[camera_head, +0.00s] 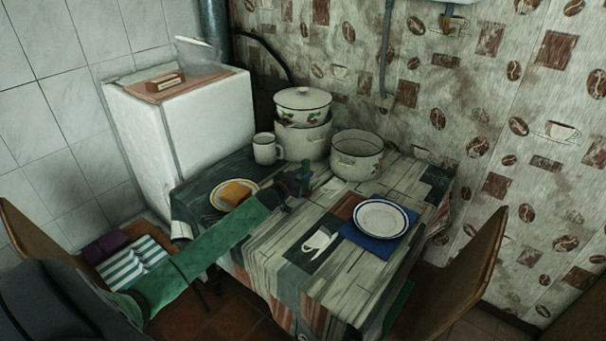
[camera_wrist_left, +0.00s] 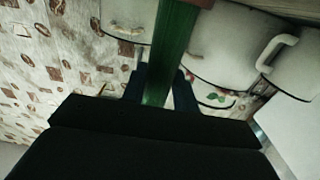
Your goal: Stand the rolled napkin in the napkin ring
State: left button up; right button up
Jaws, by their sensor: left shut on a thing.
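My left gripper (camera_head: 298,184) is over the table near the pots, shut on a green rolled napkin (camera_head: 306,166). In the left wrist view the napkin (camera_wrist_left: 172,50) is a long green roll between the two dark fingers (camera_wrist_left: 160,88). In the head view the gripper hides much of it, and it looks roughly upright. I cannot make out the napkin ring for certain; the gripper and arm may hide it. My right gripper is not in view.
An enamel pot (camera_head: 357,160), stacked lidded pots (camera_head: 304,135) and a white mug (camera_head: 265,152) stand behind the gripper. A bread plate (camera_head: 216,203) is left; a white plate (camera_head: 381,220) on a blue napkin (camera_head: 359,236) is right. The table (camera_head: 335,270) is clear in front.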

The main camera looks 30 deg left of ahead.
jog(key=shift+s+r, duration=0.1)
pick_arm(q)
jog(key=o, duration=1)
jog(key=shift+o, duration=0.2)
jog(key=shift+s+f, duration=0.15)
jog(key=shift+s, duration=0.35)
jog(key=s+b, duration=0.2)
jog(key=s, duration=0.4)
jog(key=shift+s+a, duration=0.3)
jog(key=shift+s, duration=0.1)
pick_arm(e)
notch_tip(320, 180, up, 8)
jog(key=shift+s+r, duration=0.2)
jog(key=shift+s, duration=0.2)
